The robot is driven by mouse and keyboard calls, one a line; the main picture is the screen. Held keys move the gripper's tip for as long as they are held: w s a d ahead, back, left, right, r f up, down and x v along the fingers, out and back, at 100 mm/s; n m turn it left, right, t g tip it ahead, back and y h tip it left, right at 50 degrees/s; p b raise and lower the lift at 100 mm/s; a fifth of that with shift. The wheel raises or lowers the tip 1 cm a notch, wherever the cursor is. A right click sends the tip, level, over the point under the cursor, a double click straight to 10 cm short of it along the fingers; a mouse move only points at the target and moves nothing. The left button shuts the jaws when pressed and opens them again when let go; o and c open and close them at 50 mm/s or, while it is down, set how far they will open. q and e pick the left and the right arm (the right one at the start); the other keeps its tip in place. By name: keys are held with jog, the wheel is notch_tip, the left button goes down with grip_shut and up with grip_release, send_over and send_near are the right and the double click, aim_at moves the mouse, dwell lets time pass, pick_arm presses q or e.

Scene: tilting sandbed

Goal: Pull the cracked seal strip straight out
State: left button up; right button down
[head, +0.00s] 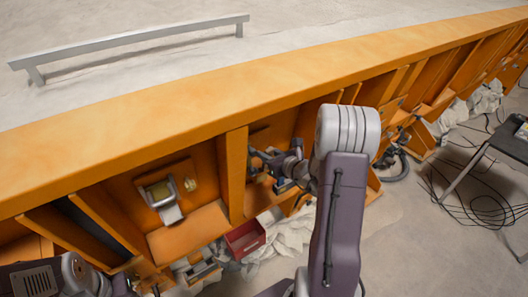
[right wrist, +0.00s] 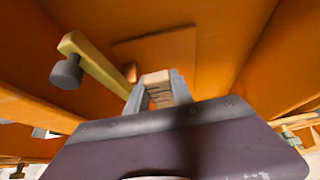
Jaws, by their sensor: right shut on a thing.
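The cracked seal strip (right wrist: 157,90) is a tan piece with dark cross lines, in the right wrist view. It sits between the grey fingers of my right gripper (right wrist: 155,97), which is shut on it. Behind it are the orange back wall and a plate of the bay. I cannot tell how far the strip's far end sits in the wall. In the head view my right gripper (head: 266,164) reaches into an orange bay, and the strip is too small to make out there. Part of my left arm shows at the lower left; its gripper is out of view.
A yellow lever (right wrist: 92,62) with a dark knob stands close left of my right gripper. Orange ribs (head: 236,175) flank the bay. A red bin (head: 245,239) sits below it, near pale crumpled sacks (head: 290,230). Cables (head: 470,190) lie on the floor at right.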

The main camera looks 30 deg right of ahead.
jog(key=s+b, duration=0.1)
jog(key=s, duration=0.4)
jog(key=shift+s+d, duration=0.2)
